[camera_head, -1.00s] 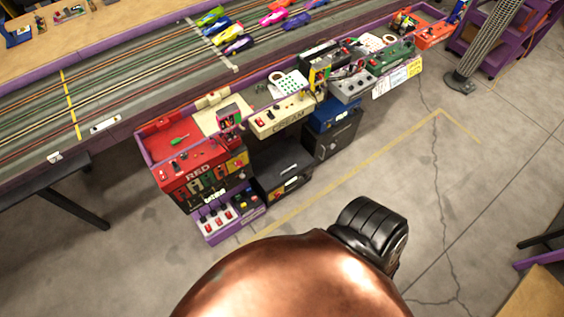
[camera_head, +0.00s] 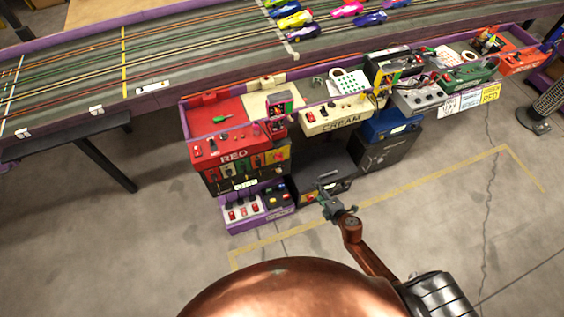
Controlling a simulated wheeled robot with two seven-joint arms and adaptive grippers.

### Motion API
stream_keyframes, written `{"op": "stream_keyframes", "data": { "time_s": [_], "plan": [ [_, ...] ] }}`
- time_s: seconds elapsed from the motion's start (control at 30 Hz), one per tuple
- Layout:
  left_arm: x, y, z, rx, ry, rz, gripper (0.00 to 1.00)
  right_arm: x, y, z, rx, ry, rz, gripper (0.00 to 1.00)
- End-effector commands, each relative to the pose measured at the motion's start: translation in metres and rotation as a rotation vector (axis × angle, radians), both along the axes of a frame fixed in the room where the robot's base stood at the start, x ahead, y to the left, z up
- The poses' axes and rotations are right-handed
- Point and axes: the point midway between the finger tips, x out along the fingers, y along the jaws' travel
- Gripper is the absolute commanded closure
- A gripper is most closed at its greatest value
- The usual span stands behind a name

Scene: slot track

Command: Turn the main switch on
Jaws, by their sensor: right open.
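A control stand beside the track has a red box (camera_head: 230,155) marked RED on top. Below it, a low purple shelf holds a white panel (camera_head: 242,209) with several red switches and a dark box (camera_head: 279,196) with coloured buttons. I cannot tell which of these is the main switch. My right gripper (camera_head: 327,182) is open and empty, in front of the black case to the right of the low shelf, apart from the switch panels. My left gripper is out of view.
A cream box (camera_head: 338,118) marked CREAM and a blue box (camera_head: 391,127) stand farther right. The slot track (camera_head: 200,65) with several toy cars runs behind. Yellow tape (camera_head: 420,190) marks the clear concrete floor in front.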

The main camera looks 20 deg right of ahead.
Motion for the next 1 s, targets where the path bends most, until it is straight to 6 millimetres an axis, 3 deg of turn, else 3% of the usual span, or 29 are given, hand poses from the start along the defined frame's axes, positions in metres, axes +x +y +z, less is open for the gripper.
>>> {"op": "stream_keyframes", "data": {
  "time_s": [0.03,0.1,0.2,0.33,0.47,0.8,1.0],
  "plan": [
    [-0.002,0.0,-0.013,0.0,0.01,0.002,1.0,0.023,0.018,0.023,-0.103,-0.079,0.109,0.46],
    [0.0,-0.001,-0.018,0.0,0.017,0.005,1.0,0.045,0.043,0.06,-0.24,-0.176,0.237,0.46],
    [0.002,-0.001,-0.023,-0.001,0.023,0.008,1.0,0.061,0.071,0.098,-0.398,-0.282,0.366,0.46],
    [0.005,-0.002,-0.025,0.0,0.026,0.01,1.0,0.069,0.091,0.125,-0.525,-0.359,0.454,0.46],
    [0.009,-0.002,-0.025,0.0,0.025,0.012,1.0,0.077,0.099,0.133,-0.569,-0.385,0.481,0.46],
    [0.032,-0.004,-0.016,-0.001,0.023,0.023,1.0,0.123,0.114,0.118,-0.567,-0.384,0.479,0.46],
    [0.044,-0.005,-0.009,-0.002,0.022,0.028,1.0,0.139,0.12,0.113,-0.566,-0.382,0.479,0.46]
  ]
}}
